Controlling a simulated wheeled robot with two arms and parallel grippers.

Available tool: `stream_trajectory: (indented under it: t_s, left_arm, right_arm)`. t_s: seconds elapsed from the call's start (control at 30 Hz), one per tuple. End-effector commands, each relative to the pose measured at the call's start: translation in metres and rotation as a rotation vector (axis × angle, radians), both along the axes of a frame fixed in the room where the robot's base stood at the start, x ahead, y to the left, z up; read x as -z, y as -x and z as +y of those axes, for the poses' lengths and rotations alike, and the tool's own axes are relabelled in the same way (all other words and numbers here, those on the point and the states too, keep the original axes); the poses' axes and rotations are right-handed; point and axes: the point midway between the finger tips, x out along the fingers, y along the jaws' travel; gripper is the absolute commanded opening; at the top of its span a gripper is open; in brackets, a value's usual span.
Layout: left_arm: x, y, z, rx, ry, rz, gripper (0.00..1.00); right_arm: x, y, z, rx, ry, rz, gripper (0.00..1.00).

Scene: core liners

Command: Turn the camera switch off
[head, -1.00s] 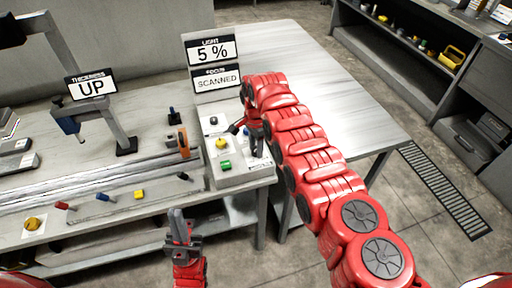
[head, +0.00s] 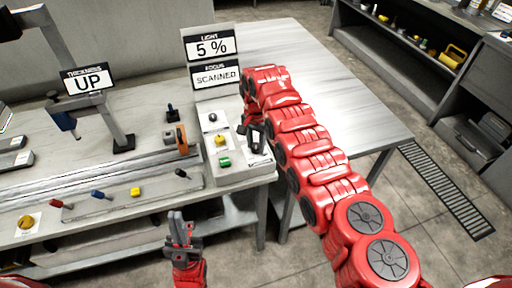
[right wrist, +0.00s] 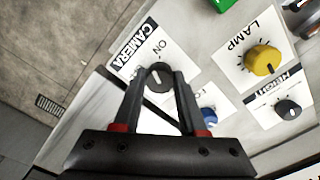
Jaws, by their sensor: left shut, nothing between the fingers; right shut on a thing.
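The camera switch (right wrist: 158,78) is a dark round knob on a white plate marked CAMERA (right wrist: 133,45), with the word ON beside it. Its small pale mark seems to point toward ON. In the right wrist view my right gripper (right wrist: 160,82) is shut on the knob, one finger at each side. The fingers hide the lower part of the plate. In the head view my right gripper (head: 254,138) is at the right side of the control box (head: 238,177). My left gripper (head: 177,217) is shut and empty, in front of the bench and away from the box.
A yellow LAMP knob (right wrist: 263,60), a black HEIGHT knob (right wrist: 288,108) and a blue knob (right wrist: 208,115) are close by. Signs reading 5 % (head: 210,47) and SCANNED (head: 216,75) stand behind the box. The table (head: 335,105) behind my right arm is clear.

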Motion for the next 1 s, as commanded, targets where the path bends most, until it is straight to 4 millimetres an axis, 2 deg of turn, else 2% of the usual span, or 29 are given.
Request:
stream_trajectory:
  t_s: [0.03,0.5,1.0]
  left_arm:
    - [0.008,0.0,0.0,0.0,0.0,0.0,0.0]
    - [0.042,0.0,0.0,0.0,0.0,0.0,0.0]
    - [0.061,0.0,0.0,0.0,0.0,0.0,0.0]
  right_arm:
    - [0.004,-0.001,-0.001,-0.043,-0.001,-0.003,0.0]
    - [0.002,-0.001,-0.001,-0.49,0.001,-0.003,0.0]
    - [0.0,0.0,-0.001,-0.936,0.0,-0.002,0.0]
